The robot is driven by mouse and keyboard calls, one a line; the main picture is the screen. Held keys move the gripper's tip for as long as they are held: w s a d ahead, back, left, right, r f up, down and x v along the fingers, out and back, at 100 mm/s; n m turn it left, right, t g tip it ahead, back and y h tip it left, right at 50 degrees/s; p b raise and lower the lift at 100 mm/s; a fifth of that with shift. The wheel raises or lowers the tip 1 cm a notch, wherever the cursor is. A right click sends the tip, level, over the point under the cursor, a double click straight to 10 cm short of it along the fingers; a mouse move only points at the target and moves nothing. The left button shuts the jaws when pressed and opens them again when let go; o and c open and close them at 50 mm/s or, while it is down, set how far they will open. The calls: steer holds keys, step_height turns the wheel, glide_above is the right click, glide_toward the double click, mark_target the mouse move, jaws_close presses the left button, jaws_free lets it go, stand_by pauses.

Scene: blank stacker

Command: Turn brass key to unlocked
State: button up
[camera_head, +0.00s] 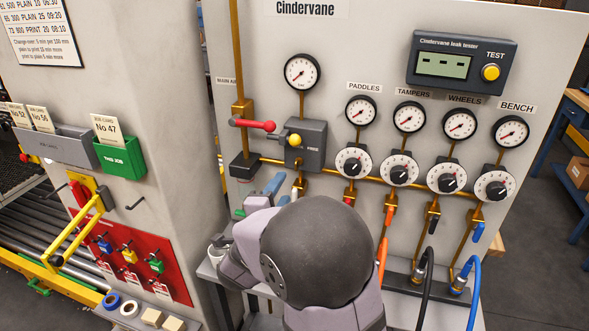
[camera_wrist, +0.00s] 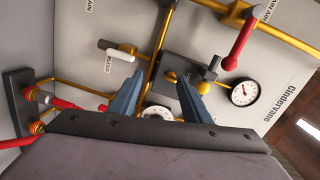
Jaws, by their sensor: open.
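A grey box (camera_head: 309,158) is mounted on the upright panel, below the left gauge. A round yellow knob (camera_head: 293,139) sticks out of it; I cannot tell whether this is the brass key, and no clear key shape shows. In the wrist view a small brass-yellow piece (camera_wrist: 171,77) shows by the tip of the right finger, in front of the grey box. My gripper (camera_head: 264,192) is below and left of the box, its blue fingers apart and empty. In the wrist view the gripper (camera_wrist: 160,78) also looks open; I cannot tell whether it touches anything.
A red lever (camera_head: 255,125) on a brass valve sits left of the box; it also shows in the wrist view (camera_wrist: 240,45). A white-handled valve labelled BLEED (camera_wrist: 117,55) is near the left finger. Dials, hoses and brass pipes crowd the panel's right side. A green holder (camera_head: 121,157) is left.

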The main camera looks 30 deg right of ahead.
mark_target(298, 164)
steer(key=shift+s+d+r+m+h, duration=0.25)
steer(key=shift+r+m+h, duration=0.1)
steer(key=shift+r+m, duration=0.25)
steer(key=shift+s+d+r+m+h, duration=0.1)
steer(key=shift+d+r+m+h, duration=0.2)
steer(key=shift+r+m, duration=0.25)
steer(key=p+x, duration=0.3)
steer(key=x, duration=0.4)
steer(key=shift+w, duration=0.15)
steer(key=c, duration=1)
